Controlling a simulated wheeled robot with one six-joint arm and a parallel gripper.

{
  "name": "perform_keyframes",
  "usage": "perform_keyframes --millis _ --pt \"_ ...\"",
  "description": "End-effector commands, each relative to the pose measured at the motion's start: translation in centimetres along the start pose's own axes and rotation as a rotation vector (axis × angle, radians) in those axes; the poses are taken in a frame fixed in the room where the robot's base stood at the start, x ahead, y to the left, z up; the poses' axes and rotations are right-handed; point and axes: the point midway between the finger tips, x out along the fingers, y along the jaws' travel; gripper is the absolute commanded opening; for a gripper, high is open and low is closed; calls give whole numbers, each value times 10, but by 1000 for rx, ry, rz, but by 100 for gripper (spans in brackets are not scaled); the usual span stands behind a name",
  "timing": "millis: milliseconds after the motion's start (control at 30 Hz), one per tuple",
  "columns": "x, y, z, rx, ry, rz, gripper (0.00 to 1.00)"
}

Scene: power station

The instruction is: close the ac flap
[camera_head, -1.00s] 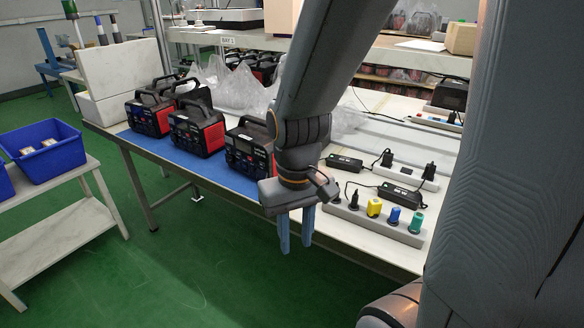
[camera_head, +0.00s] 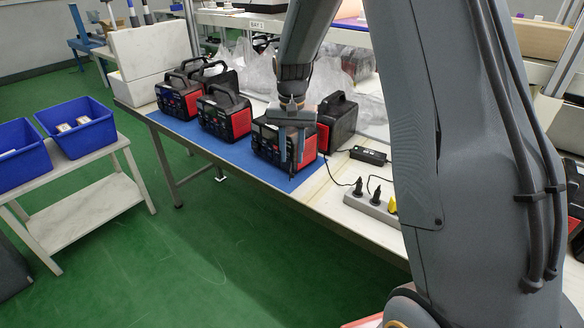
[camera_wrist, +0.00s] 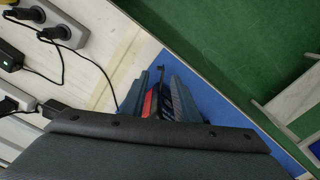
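The nearest red and black power station (camera_head: 268,148) stands on the blue mat at the right end of the front row. My gripper (camera_head: 291,160) hangs in front of its front face, fingers pointing down and apart. In the wrist view the two fingers of my gripper (camera_wrist: 161,95) also stand apart, with part of the red and black power station (camera_wrist: 150,100) showing between them. A thin dark piece sticks out near the fingertips there; I cannot tell whether it is the AC flap. Contact cannot be made out.
More power stations (camera_head: 224,115) stand to the left on the blue mat (camera_head: 217,147). A power strip (camera_head: 365,203) with plugs and a black adapter (camera_head: 369,155) with cables lie to the right. A blue bin (camera_head: 78,128) sits on a low white table at left; green floor is open in front.

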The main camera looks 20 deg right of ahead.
Motion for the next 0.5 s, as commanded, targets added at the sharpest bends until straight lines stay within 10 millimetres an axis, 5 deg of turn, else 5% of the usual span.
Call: perform_keyframes --millis 300,500 --pt "47 1 1 -1 -2 1 28" --pt "58 1 1 -1 0 0 28"
